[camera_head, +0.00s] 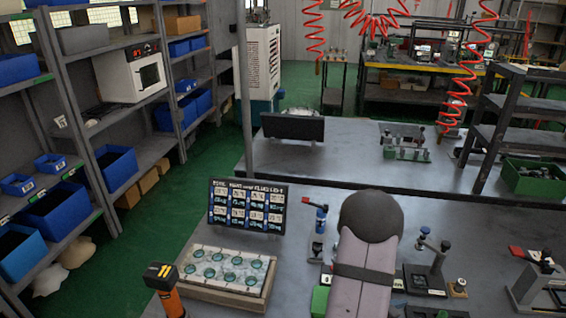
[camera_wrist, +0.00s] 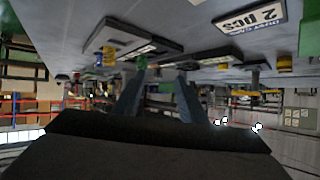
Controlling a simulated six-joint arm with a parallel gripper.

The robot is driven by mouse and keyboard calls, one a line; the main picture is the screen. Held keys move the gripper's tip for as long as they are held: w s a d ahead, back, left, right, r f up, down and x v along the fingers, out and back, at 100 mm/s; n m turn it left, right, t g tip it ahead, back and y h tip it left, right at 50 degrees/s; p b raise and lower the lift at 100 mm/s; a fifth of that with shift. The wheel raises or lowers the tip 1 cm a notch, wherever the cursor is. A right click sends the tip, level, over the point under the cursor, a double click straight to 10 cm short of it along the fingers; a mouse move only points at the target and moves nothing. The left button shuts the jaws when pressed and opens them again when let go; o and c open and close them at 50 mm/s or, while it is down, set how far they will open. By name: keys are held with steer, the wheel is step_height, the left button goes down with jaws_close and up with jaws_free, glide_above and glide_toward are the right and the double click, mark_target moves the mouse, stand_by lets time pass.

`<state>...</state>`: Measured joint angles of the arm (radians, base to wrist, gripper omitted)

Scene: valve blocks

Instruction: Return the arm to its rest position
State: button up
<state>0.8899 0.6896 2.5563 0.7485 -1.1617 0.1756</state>
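My arm (camera_head: 362,270) rises from the bottom of the head view, with a grey-pink link and a dark round joint (camera_head: 371,214) over the workbench. My gripper (camera_wrist: 161,80) shows in the wrist view as two dark fingers set apart, with a gap between them. Nothing is seen held between the fingers. The wrist picture appears upside down, with the bench surface at its top. The gripper is hidden in the head view, so I cannot tell its exact height above the bench.
A tray (camera_head: 225,289) with several round greenish pieces stands on the bench at left, in front of a label board (camera_head: 248,206). Clamp fixtures (camera_head: 427,262) and a red-handled device (camera_head: 541,278) stand to the right. An orange-and-black tool (camera_head: 164,285) is at the lower left.

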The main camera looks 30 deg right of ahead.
steer(key=w+t, duration=0.1)
steer(key=w, duration=0.1)
steer(key=w+a+r+t+y, duration=0.1)
steer(key=w, duration=0.3)
steer(key=shift+w+a+r+t+y+p, duration=0.35)
steer(key=shift+t+y+p, duration=0.05)
steer(key=w+a+r+n+t+y, duration=0.1)
steer(key=w+a+n+t+y, duration=0.15)
steer(key=w+a, duration=0.45)
steer(key=w+a+r+n+t+y, duration=0.15)
steer(key=w+a+n+y, duration=0.3)
steer(key=a, duration=0.55)
steer(key=s+a+n+g+y, duration=0.1)
steer(key=s+a+n, duration=0.3)
steer(key=a, duration=0.6)
steer(key=s+a+r+n+g+y+b, duration=0.1)
steer(key=s+a+n+g+y, duration=0.1)
steer(key=a+n, duration=0.7)
steer(key=s+a+g, duration=0.1)
steer(key=g, duration=0.1)
steer(key=shift+s+a+g+y, duration=0.2)
steer(key=shift+s+g+y, duration=0.1)
steer(key=shift+s, duration=0.1)
steer(key=shift+r, duration=0.1)
